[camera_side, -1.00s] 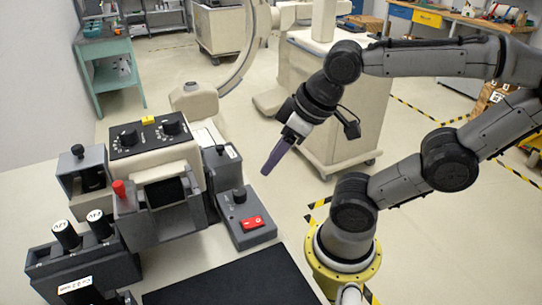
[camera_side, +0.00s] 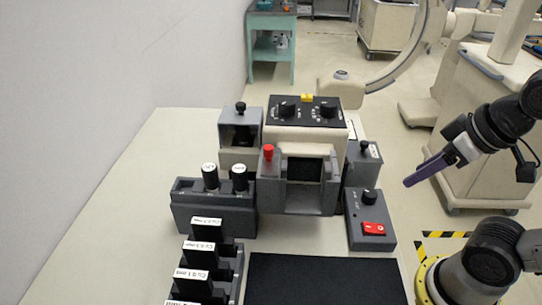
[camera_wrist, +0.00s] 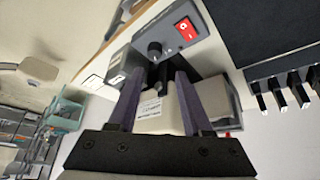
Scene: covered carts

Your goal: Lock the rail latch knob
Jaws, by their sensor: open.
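A machine with dark grey housings stands on the table in the side view. It carries a red knob (camera_side: 268,152) on a post at the front left, a black knob (camera_side: 240,107) at the back left, and another black knob (camera_side: 365,146) on the right housing (camera_side: 362,165). I cannot tell which is the rail latch knob. My gripper (camera_side: 409,183) is open and empty, in the air to the right of the machine. In the wrist view, its purple fingers (camera_wrist: 160,72) stand apart, with part of the machine showing between and beyond them.
A control box with a red switch (camera_side: 373,228) stands at the machine's front right. A holder with white-capped cylinders (camera_side: 213,215) and a rack of labelled black pieces (camera_side: 202,260) stand at the left. A black mat (camera_side: 325,280) lies in front.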

